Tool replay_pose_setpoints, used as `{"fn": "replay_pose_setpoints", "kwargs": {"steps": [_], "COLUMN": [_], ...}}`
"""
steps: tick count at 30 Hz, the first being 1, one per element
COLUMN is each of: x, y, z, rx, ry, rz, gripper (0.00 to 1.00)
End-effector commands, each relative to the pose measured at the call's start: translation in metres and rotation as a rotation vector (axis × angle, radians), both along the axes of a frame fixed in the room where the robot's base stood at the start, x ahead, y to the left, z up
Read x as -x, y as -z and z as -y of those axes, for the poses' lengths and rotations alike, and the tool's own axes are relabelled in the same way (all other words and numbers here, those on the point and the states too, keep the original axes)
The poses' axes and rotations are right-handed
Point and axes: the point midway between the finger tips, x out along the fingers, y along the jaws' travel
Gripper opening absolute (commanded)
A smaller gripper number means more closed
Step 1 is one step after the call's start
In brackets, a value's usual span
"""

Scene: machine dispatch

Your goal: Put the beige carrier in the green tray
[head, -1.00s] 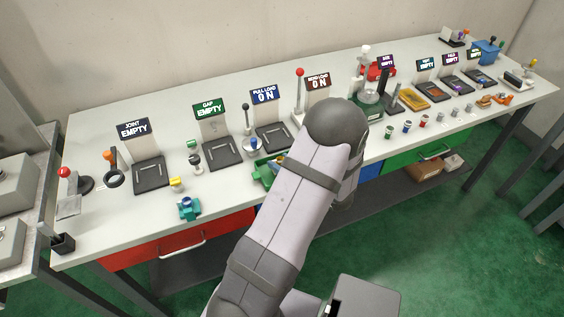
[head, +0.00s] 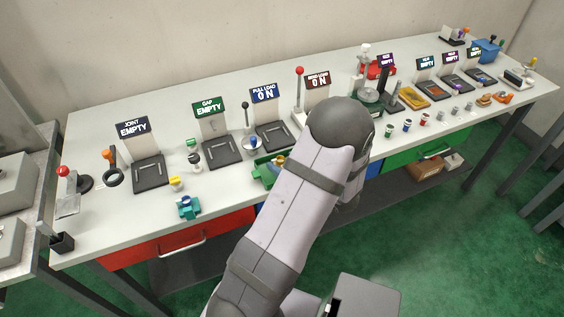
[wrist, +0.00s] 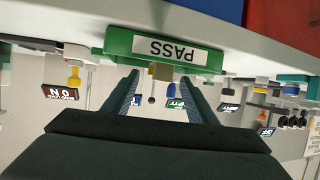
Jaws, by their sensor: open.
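The green tray (head: 262,174) stands at the front of the bench, partly hidden behind my arm in the head view. In the wrist view, which is upside down, the green tray (wrist: 110,41) shows its PASS label. A beige block (wrist: 160,71), seemingly the beige carrier, shows at the tray's rim; a beige piece (head: 280,160) also shows there in the head view. I cannot tell whether it rests on the tray floor. My gripper (wrist: 160,76) is open, its fingers on either side of the block in the picture, with no visible contact. My arm hides it in the head view.
Behind the tray stand dark plates with signs, such as the GAP plate (head: 222,150) and the FULL LOAD plate (head: 271,135). A blue-topped piece (head: 253,143) stands just behind the tray. A teal block (head: 188,207) lies front left. The front-left bench surface is mostly clear.

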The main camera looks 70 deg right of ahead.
Motion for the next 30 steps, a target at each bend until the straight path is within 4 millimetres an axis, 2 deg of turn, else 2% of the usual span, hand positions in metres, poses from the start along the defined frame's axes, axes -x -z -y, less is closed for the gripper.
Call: {"fn": "replay_pose_setpoints", "kwargs": {"steps": [6, 12, 26, 30], "x": [0.021, 0.029, 0.029, 0.016], "y": [-0.009, -0.014, -0.014, -0.017], "z": [-0.013, -0.020, -0.020, -0.018], "rx": [0.001, 0.000, -0.001, -0.004], "ry": [0.003, 0.000, -0.001, -0.005], "rz": [-0.001, 0.000, -0.001, -0.028], "gripper": [0.52, 0.52, 0.52, 0.52]}}
